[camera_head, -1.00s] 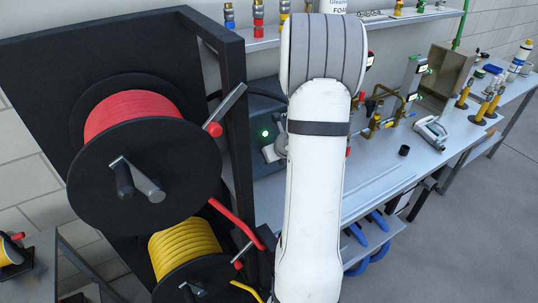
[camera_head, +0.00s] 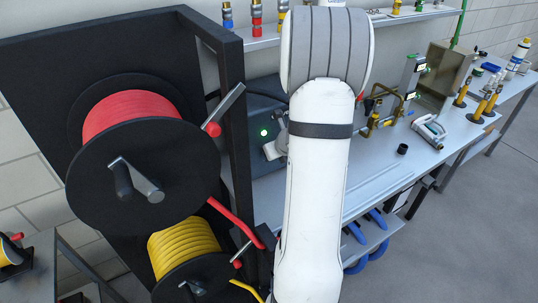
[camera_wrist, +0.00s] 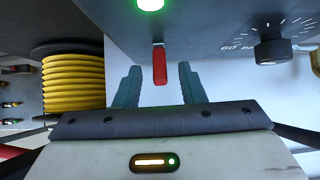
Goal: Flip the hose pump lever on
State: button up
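The pump lever, with a red grip (camera_wrist: 159,65), hangs from a grey panel in the wrist view, just below a lit green lamp (camera_wrist: 150,4). My gripper (camera_wrist: 160,84) is open, with one teal finger on each side of the red lever. Gaps show between the lever and both fingers, so it is not clamped.
A black knob (camera_wrist: 271,48) with a printed scale is on the panel to the right. A yellow hose reel (camera_wrist: 73,82) is at the left. In the head view a red hose reel (camera_head: 130,115) stands left of my arm, and the workbench (camera_head: 385,170) extends right.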

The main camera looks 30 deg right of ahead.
jog(key=p+v, duration=0.1)
jog(key=v, duration=0.4)
jog(key=shift+s+r, duration=0.2)
jog(key=shift+s, duration=0.05)
